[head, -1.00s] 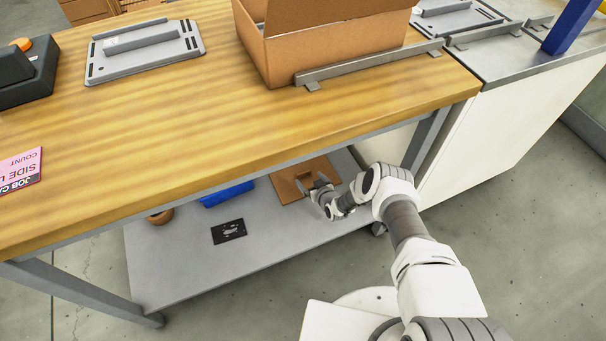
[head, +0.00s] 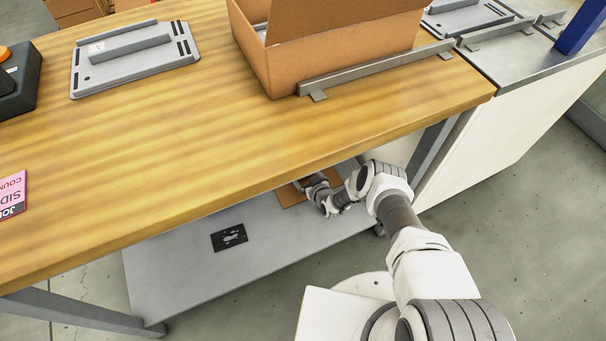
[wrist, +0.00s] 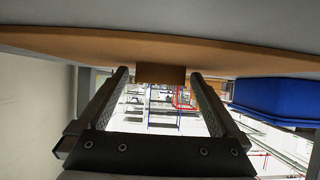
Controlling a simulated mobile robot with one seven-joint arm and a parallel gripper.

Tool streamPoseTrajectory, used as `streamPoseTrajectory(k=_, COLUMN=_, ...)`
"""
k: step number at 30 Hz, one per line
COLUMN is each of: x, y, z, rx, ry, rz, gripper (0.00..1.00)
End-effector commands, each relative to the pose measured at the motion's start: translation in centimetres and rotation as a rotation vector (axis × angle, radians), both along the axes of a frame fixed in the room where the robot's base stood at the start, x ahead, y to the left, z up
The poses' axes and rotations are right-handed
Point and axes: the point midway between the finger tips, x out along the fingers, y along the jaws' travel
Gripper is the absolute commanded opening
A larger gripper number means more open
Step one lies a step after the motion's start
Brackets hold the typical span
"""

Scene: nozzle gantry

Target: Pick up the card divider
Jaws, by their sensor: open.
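The card divider is a flat brown cardboard piece (head: 290,196) lying on the lower shelf under the table. In the head view only a part of it shows, beside my arm and below the tabletop edge. In the wrist view it is a wide brown band (wrist: 70,45) across the top, with a short tab (wrist: 160,74) standing out from it. My gripper (wrist: 160,76) is open, with one finger on each side of the tab. Gaps show between the tab and both fingers. In the head view the fingertips are hard to make out under the tabletop.
A blue bin (wrist: 272,98) is close on the right in the wrist view. The wooden tabletop (head: 200,130) overhangs the grey shelf (head: 180,275). A black plate (head: 229,237) lies on the shelf. An open cardboard box (head: 340,60) stands on the table.

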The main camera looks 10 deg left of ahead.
Motion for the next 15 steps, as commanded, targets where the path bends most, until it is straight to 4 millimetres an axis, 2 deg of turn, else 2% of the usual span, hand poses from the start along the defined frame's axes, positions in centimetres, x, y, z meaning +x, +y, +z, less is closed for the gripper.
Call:
streamPoseTrajectory(k=5, x=-0.01, y=0.01, z=-0.01, rx=0.000, ry=0.000, rz=0.000, gripper=1.00)
streamPoseTrajectory(k=15, x=0.00, y=0.00, z=0.01, rx=0.000, ry=0.000, rz=0.000, gripper=0.39)
